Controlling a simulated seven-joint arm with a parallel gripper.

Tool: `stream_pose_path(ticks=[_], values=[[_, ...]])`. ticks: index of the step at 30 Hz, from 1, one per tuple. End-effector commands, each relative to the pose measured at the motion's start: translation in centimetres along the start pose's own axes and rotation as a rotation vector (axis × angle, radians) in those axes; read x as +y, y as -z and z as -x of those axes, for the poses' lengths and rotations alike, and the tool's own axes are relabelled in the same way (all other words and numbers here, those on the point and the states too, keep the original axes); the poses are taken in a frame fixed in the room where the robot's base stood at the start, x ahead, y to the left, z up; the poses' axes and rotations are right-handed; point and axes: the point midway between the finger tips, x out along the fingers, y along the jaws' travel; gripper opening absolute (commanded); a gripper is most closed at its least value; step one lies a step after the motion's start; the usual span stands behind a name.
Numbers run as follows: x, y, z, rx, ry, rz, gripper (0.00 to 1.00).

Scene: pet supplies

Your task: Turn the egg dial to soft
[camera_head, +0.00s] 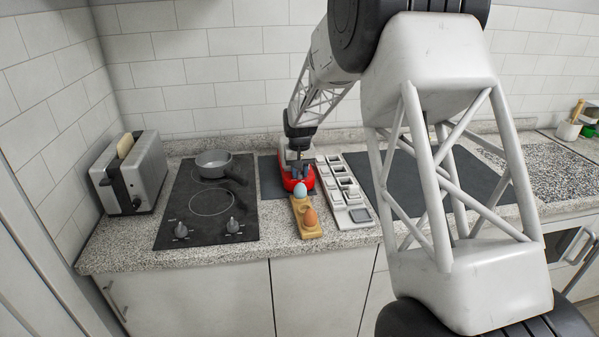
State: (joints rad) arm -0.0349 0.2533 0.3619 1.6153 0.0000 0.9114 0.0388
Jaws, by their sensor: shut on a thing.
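A red appliance (288,181) stands on the counter behind the eggs, and the egg dial appears to belong to it. My gripper (299,170) reaches down from above onto this appliance and is shut at its front, seemingly on the dial. The dial itself and its marks are hidden by the gripper or too small to read, so its setting cannot be told. A blue egg (300,189) and a brown egg (310,217) sit in a wooden holder (313,234) in front of the appliance.
A pale tray with square compartments (359,224) lies close to the right of the appliance. A black cooktop (180,210) with a small pot (213,164) is at left, beside a toaster (145,178). A dark mat (480,182) lies at right. My arm hides part of the counter.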

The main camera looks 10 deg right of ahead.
Motion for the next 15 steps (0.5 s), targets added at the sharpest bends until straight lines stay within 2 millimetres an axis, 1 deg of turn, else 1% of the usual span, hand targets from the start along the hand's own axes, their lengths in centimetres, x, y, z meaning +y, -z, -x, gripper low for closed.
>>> stream_pose_path(ticks=[9, 15], values=[[-0.01, 0.02, 0.05, 0.001, 0.0, -0.213, 0.04], [-0.01, 0.01, 0.08, 0.001, 0.0, -0.295, 0.04]])
